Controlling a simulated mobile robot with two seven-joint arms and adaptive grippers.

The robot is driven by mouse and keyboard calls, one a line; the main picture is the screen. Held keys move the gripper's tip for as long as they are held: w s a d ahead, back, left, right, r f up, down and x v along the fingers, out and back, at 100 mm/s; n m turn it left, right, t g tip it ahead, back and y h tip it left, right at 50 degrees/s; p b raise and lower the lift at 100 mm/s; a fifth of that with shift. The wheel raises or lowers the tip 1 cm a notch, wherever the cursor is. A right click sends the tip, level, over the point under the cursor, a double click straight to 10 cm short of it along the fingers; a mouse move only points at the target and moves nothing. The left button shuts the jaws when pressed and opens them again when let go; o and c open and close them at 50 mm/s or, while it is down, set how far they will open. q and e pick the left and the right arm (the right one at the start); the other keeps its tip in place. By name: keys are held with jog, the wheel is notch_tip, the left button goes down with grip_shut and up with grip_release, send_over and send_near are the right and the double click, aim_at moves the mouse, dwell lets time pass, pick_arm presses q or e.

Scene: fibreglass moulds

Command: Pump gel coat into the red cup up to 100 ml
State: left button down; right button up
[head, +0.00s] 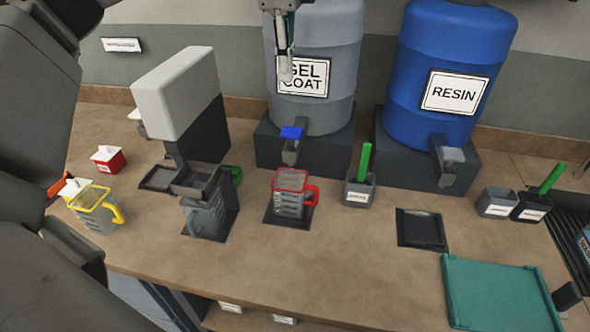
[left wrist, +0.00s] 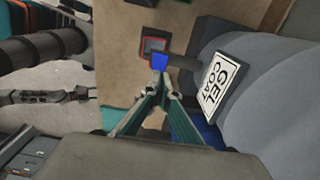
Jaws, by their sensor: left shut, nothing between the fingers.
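The red-rimmed measuring cup (head: 290,198) with a red handle stands upright on a dark pad under the spout of the grey gel coat drum (head: 312,110). Its fill level cannot be read. The drum's spout carries a blue lever (head: 291,132). My left gripper (head: 285,78) is shut and empty, above the blue lever and in front of the drum label. In the left wrist view the closed fingertips (left wrist: 160,78) line up with the blue lever (left wrist: 160,62), with the red cup (left wrist: 151,45) beyond it. What looks like my right gripper (left wrist: 75,95) shows there, its jaws unclear.
A blue resin drum (head: 440,85) stands right of the gel coat drum. A yellow-rimmed cup (head: 97,216) and a green-handled cup (head: 208,217) stand to the left. A grey holder (head: 359,193) with a green stick is right of the red cup. A teal tray (head: 500,295) lies front right.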

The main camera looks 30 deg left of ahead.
pick_arm(q)
jog(key=w+d+r, duration=0.1)
jog(key=w+r, duration=0.1)
jog(key=r, duration=0.1)
jog(key=shift+w+d, duration=0.25)
jog(key=shift+d, duration=0.15)
pick_arm(e)
jog(key=shift+w+a+r, duration=0.1)
jog(key=shift+w+a, duration=0.05)
jog(key=shift+a, duration=0.2)
pick_arm(q)
send_near(292, 133)
jog(key=w+f, duration=0.2)
jog(key=f, duration=0.1)
jog(key=w+f, duration=0.1)
jog(key=f, duration=0.1)
jog(key=shift+d+f, duration=0.15)
jog(key=shift+f, duration=0.8)
pick_arm(e)
jog(key=shift+s+d+f, duration=0.25)
jog(key=shift+d+f, duration=0.1)
jog(key=shift+d, duration=0.05)
